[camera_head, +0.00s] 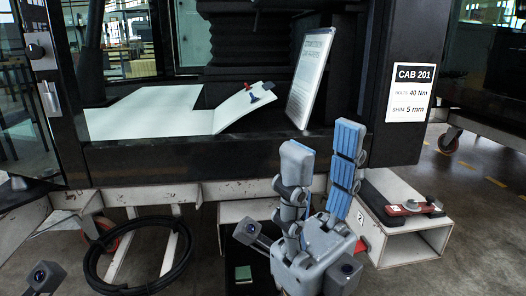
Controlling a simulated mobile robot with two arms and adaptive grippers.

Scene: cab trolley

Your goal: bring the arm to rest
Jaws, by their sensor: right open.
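My right gripper (323,143) comes up from the bottom centre, in front of the cab's lower edge. Its two blue-padded fingers stand apart, pointing up, with nothing between them. The cab (230,160) on its trolley fills the middle of the view. My left gripper's fingers do not show. A small grey part at the bottom left edge may belong to my left arm, but I cannot tell.
A white panel (150,112) lies on the cab floor, with a tilted tablet-like board (309,80) to its right. A black hose coil (97,262) lies at lower left. A white box (408,247) bearing a red tool (410,208) stands at right. Open floor shows farther right.

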